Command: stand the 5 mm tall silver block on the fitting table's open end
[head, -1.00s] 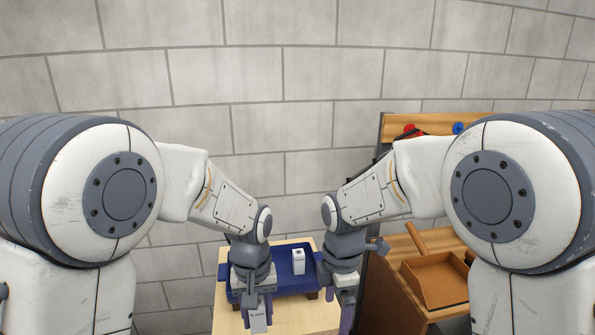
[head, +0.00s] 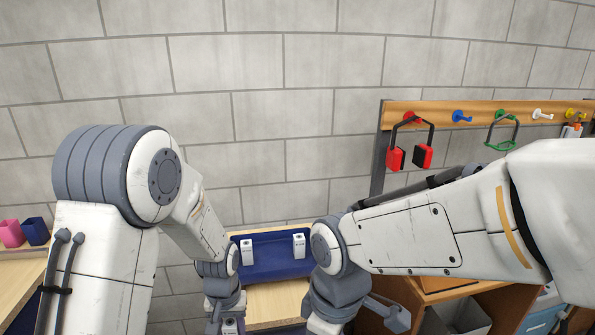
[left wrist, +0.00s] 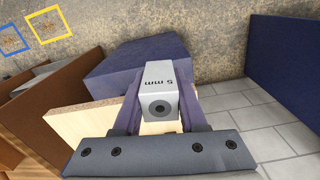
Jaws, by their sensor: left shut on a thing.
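The silver block (left wrist: 163,88) marked "5 mm" is between the purple fingers of my left gripper (left wrist: 162,100), with its round-holed end towards the left wrist camera. In the head view my left gripper (head: 228,326) is low, at the bottom edge, in front of the pale wooden table (head: 275,305). Its fingertips are mostly cut off there. My right gripper (head: 322,324) is at the bottom edge, right of the table; its fingers are out of frame. I cannot tell which end of the table is the open one.
A blue tray-like board (head: 272,264) lies on the table, with a pale block (head: 247,252) at its left and another (head: 299,246) at its right. A peg rail (head: 440,113) with red ear defenders (head: 423,156) is at right. Cups (head: 36,231) stand at far left.

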